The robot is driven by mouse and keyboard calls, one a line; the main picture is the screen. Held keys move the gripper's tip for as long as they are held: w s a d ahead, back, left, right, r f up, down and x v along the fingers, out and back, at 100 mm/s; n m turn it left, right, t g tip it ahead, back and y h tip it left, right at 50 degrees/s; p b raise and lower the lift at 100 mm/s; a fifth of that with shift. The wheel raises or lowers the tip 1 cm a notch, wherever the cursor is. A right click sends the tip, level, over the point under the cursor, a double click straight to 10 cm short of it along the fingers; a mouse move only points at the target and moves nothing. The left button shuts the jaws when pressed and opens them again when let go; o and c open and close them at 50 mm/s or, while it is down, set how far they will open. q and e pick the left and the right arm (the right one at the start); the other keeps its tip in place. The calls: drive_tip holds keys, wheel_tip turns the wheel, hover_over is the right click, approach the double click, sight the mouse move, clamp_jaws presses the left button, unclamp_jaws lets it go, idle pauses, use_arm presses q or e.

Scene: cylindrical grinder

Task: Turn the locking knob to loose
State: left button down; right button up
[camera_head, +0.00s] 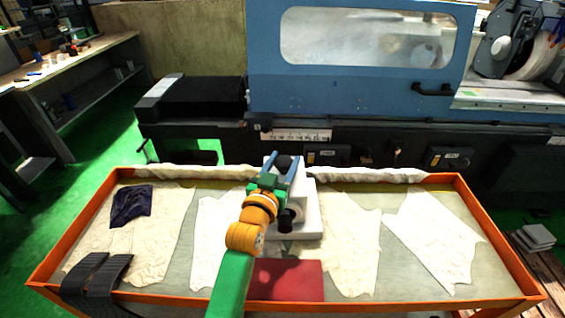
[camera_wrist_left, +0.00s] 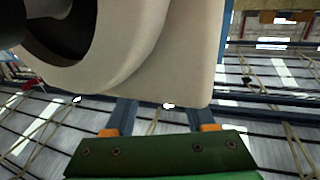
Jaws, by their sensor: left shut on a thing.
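A white block-shaped device (camera_head: 308,222) with a rounded body stands on the orange-rimmed table. My left gripper (camera_head: 284,160), with blue fingers and a green base, reaches over the device from the front. A dark round part, seemingly the locking knob (camera_head: 284,164), shows between its fingers, and the gripper is shut on it. In the left wrist view, the pale device body (camera_wrist_left: 180,50) fills the upper left, and the blue fingers (camera_wrist_left: 163,112) pass behind its lower edge. The fingertips and knob are hidden there, so I cannot read the knob's setting. My right gripper is not in view.
The table (camera_head: 150,302) has a raised orange rim and carries several pale cloths, a dark cloth (camera_head: 131,206) and a red pad (camera_head: 287,280) in front of the device. The blue grinder (camera_head: 360,85) stands close behind. Free room lies on both sides of the device.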

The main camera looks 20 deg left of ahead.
sight(281, 168)
use_arm(q)
drive_tip(key=c, duration=0.6)
unclamp_jaws()
drive_tip(key=o, duration=0.4)
drive_tip(key=shift+w, duration=0.15)
drive_tip(key=shift+c, duration=0.2)
drive_tip(key=shift+w+f, duration=0.15)
drive_tip(key=shift+w, duration=0.1)
drive_tip(key=s+b, duration=0.2)
drive_tip(key=s, duration=0.4)
drive_tip(key=shift+s+f, duration=0.1)
drive_tip(key=shift+s, duration=0.45)
